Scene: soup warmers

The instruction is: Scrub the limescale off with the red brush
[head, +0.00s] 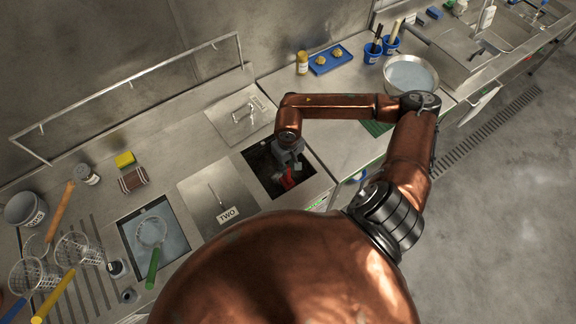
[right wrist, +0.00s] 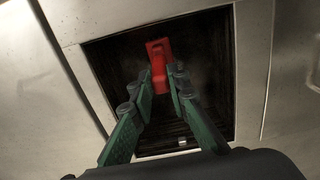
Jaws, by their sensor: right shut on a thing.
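My right gripper (head: 290,168) reaches down over an open, dark square well in the steel counter. It is shut on the red brush (head: 288,181), which is inside the well's opening. In the right wrist view the red brush (right wrist: 160,62) shows between the green-padded fingers (right wrist: 161,78). The well (right wrist: 110,62) has dark, streaked inner walls. I cannot clearly make out limescale; a small pale spot (right wrist: 182,142) shows near the well's near edge. Whether the bristles touch a wall or the floor is hidden. My left gripper is not in view.
A lid marked TWO (head: 205,203) covers the neighbouring well. A loose steel lid (head: 236,121) lies behind the open well. A green-handled strainer (head: 153,262) rests over a water-filled well (head: 176,240). A blue tray (head: 322,66) and water bowl (head: 410,76) stand at the back right.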

